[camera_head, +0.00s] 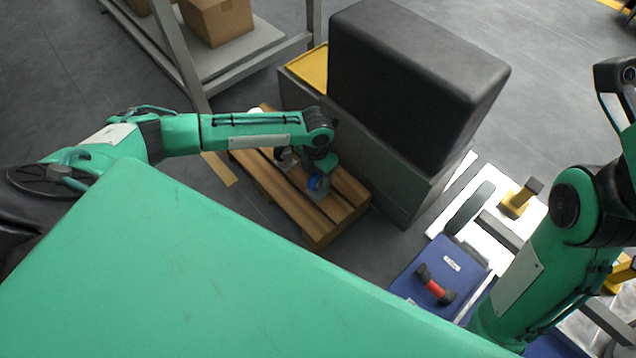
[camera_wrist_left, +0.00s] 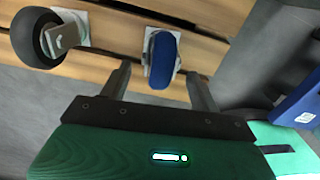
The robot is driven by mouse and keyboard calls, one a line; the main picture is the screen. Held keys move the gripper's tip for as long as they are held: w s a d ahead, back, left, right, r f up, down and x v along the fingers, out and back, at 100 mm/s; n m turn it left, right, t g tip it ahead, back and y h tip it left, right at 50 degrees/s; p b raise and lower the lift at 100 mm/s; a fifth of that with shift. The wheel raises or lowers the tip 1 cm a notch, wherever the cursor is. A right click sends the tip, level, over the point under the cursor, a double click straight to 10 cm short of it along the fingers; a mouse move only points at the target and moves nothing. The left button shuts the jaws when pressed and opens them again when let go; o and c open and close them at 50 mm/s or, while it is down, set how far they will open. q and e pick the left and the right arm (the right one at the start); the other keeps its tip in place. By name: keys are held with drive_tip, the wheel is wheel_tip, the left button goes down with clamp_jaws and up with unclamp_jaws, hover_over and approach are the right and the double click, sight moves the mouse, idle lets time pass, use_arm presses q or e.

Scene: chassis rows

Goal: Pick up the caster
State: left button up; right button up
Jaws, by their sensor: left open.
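A caster with a blue wheel (camera_wrist_left: 161,52) on a pale plate sits on the wooden pallet (camera_head: 262,181); its blue wheel also shows in the head view (camera_head: 318,183). A second caster with a black wheel (camera_wrist_left: 38,37) and grey bracket lies on the pallet, to the left in the left wrist view. My left gripper (camera_wrist_left: 159,73) is open and empty above the pallet, its fingers on either side of the blue-wheeled caster in that view and seemingly short of it. My right arm shows at the right of the head view, but its gripper is hidden.
A dark block (camera_head: 415,80) stands on a grey cabinet (camera_head: 385,170) just right of the pallet. A rack with cardboard boxes (camera_head: 217,18) is at the back left.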

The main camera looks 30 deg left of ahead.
sight(316, 189)
use_arm(q)
drive_tip(key=f+b, duration=0.3)
drive_tip(key=shift+w+d+f, duration=0.1)
drive_tip(key=shift+w+f, duration=0.15)
drive_tip(key=shift+f, duration=0.1)
drive_tip(key=shift+f+b, duration=0.65)
drive_tip(key=shift+f, duration=0.05)
drive_tip(key=shift+c, duration=0.2)
drive_tip(key=c, duration=1.3)
drive_tip(key=shift+o, duration=0.2)
drive_tip(key=shift+r, duration=0.1)
